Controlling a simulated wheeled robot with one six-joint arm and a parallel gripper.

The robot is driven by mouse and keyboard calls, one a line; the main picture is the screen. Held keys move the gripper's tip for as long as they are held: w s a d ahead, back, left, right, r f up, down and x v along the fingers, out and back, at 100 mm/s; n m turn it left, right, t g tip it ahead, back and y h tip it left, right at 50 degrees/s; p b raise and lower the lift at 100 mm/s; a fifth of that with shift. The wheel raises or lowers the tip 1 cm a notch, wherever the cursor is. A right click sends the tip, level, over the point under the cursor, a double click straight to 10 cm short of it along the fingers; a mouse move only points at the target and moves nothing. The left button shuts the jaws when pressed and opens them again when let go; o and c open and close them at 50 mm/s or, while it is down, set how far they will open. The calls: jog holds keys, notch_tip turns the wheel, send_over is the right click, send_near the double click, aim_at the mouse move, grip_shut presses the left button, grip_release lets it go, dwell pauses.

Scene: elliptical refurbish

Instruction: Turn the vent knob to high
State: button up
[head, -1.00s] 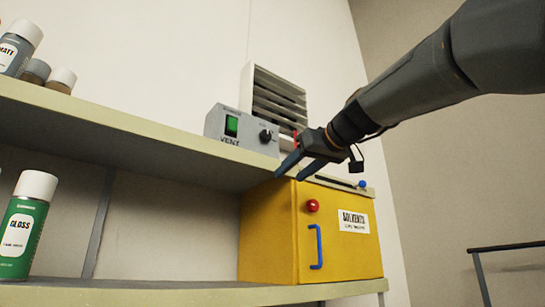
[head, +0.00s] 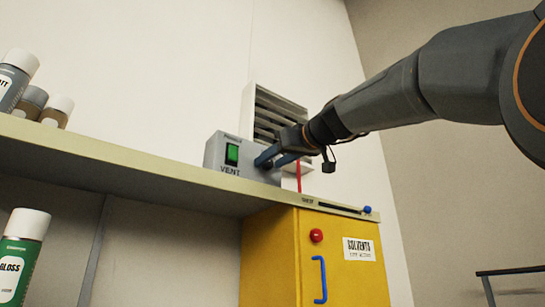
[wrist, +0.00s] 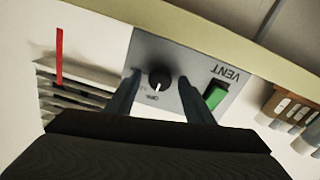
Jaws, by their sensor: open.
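The grey vent box (head: 215,152) stands on the upper shelf, with a green switch (head: 232,153) and the word VENT on its face. Its black knob (wrist: 159,78) shows in the wrist view, between the two blue fingers. My gripper (head: 266,160) is open in front of the box, and in the head view its fingers cover the knob. In the wrist view my gripper (wrist: 157,78) has one finger on each side of the knob, with gaps visible. I cannot tell whether the fingertips touch the panel. The knob's small markings are too blurred to read.
A louvred wall vent (head: 278,115) is behind the box, with a red strip (head: 299,176) hanging by it. A yellow solvents cabinet (head: 270,262) is below the shelf (head: 110,142). Spray cans (head: 14,78) and jars stand at the left.

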jog(key=c, duration=1)
jog(key=shift+c, duration=0.2)
jog(key=m+b, duration=0.1)
jog(key=m, duration=0.3)
jog(key=shift+m, duration=0.4)
jog(key=m, duration=0.4)
jog(key=shift+m, duration=0.3)
jog(key=m+p, duration=0.1)
jog(key=m, duration=0.3)
jog(key=shift+m+p, duration=0.6)
jog(key=shift+m, duration=1.6)
